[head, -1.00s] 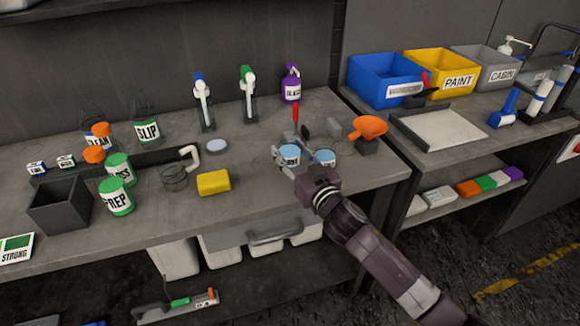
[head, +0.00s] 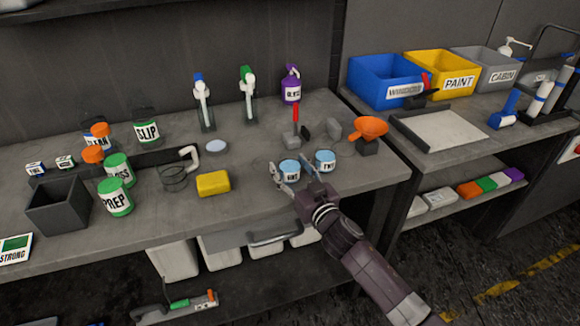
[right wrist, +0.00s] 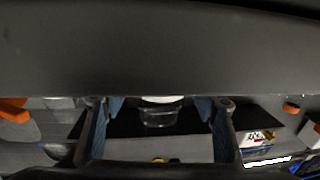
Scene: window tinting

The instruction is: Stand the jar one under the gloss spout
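In the right wrist view a clear jar (right wrist: 160,116) shows between the spread fingers, with gaps on both sides. A second such jar (head: 325,161) stands to the right. My left gripper is not in view.
A yellow sponge (head: 213,183) and a pale disc (head: 216,146) lie left of the jars. Bench space before the spouts is mostly free.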

